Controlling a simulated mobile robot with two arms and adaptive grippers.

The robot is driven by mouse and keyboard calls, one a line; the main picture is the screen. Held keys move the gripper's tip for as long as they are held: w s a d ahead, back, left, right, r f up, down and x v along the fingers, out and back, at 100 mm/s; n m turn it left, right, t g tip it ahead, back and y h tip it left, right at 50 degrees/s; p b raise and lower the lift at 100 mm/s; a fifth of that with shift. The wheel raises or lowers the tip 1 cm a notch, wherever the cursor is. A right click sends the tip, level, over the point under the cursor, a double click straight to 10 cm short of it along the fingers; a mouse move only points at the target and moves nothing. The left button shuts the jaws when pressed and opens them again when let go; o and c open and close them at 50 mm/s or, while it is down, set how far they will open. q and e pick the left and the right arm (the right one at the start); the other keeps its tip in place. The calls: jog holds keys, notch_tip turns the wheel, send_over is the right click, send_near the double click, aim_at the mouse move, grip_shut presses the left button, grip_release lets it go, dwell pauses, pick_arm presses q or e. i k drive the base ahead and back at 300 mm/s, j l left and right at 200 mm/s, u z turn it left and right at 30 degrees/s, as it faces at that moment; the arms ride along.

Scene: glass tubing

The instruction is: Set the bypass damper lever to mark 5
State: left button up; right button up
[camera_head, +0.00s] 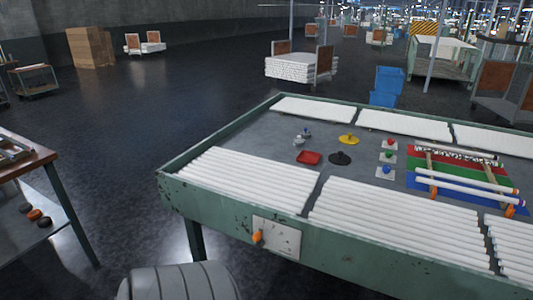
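A white plate (285,240) is fixed to the front side of the green table near its left corner. A small orange lever handle (257,237) sits at the plate's left edge. The plate and handle are small, and I cannot read any mark numbers or tell which mark the lever points to. A grey ribbed rounded part at the bottom looks like my own arm. Neither of my grippers shows, and nothing is seen touching the lever.
A wooden-topped bench (30,165) stands at the left. Dark floor (130,215) is open between bench and table.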

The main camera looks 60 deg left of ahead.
aim_at(258, 237)
jog(key=u, duration=2.1)
